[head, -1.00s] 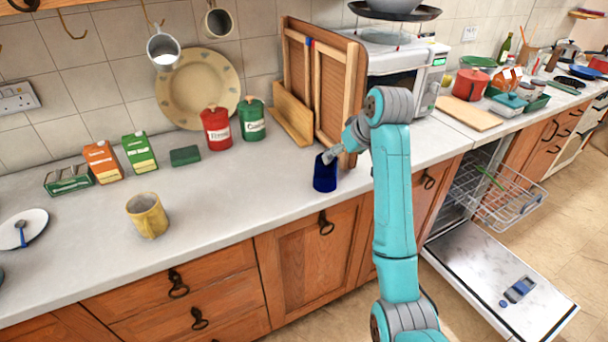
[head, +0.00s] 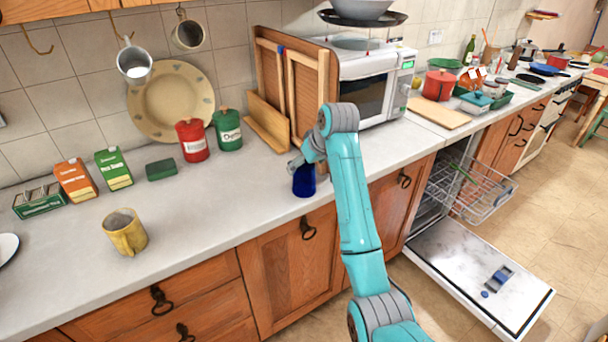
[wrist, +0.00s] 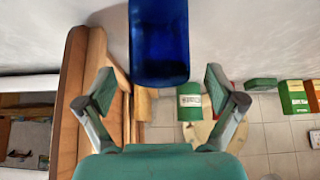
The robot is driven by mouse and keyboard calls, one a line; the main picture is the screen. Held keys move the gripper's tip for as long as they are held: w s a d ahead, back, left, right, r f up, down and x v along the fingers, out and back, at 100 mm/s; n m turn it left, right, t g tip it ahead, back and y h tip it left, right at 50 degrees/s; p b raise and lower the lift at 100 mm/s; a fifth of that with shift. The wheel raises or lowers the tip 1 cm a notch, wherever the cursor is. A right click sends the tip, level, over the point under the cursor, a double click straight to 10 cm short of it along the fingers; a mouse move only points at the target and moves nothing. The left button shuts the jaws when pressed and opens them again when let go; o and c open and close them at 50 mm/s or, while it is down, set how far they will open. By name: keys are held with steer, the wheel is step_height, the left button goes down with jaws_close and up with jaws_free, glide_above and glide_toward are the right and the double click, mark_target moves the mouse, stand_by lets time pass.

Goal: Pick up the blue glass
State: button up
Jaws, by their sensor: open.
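The blue glass (head: 304,182) stands upright on the counter near its front edge, in front of the wooden boards. In the head view my gripper (head: 297,163) is at the glass's upper part and partly covers it. In the wrist view the glass (wrist: 159,40) is at the top middle, in line with the gap between the fingers. My gripper (wrist: 160,82) is open there, one finger on each side, with space between each finger and the glass. I see no contact.
Wooden boards (head: 309,95) lean behind the glass, beside the microwave (head: 365,90). Red (head: 192,142) and green (head: 228,132) canisters stand to the left. A yellow mug (head: 125,236) is further left. The dishwasher door (head: 480,275) hangs open at right.

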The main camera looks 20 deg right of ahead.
steer(key=shift+x, duration=1.05)
steer(key=shift+r, duration=0.15)
steer(key=c, duration=1.5)
